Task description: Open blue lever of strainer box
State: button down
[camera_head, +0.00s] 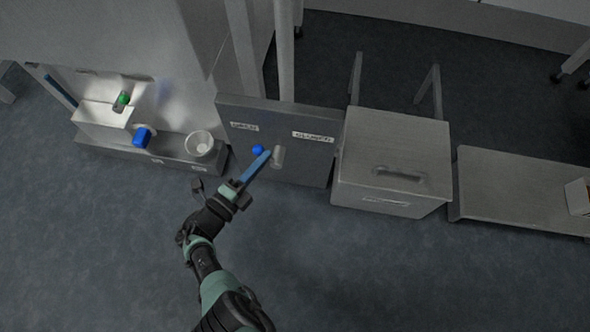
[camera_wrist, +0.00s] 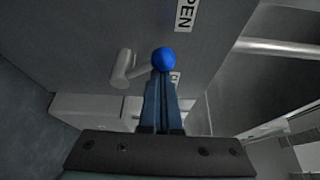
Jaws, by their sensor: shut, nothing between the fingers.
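The grey strainer box panel (camera_head: 240,110) stands upright in the middle of the head view. On its face are a round blue knob (camera_head: 257,149) and a grey cylindrical stub (camera_head: 278,157). My gripper (camera_head: 267,154) has long blue fingers, shut and empty, reaching the panel between the knob and the stub. In the wrist view the blue knob (camera_wrist: 164,59) appears right at the tips of my gripper (camera_wrist: 162,74); I cannot tell whether they touch. The grey stub (camera_wrist: 123,68) is left of the tips.
Two white labels (camera_head: 313,136) are on the panel; one reads "PEN" (camera_wrist: 185,14) in the wrist view, partly cut off. A grey lidded box (camera_head: 395,150) stands right of the panel. Open floor lies in front.

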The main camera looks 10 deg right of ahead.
jog(key=shift+w+a+f, duration=0.1)
jog(key=shift+a+f, duration=0.1)
jog(key=shift+a, duration=0.1)
jog(key=shift+a+b, duration=0.1)
jog(key=shift+b, duration=0.2)
dwell(0.4)
jog(key=s+a+p, duration=0.3)
jog(key=s, duration=0.6)
jog(key=shift+w+a, duration=0.1)
dwell(0.6)
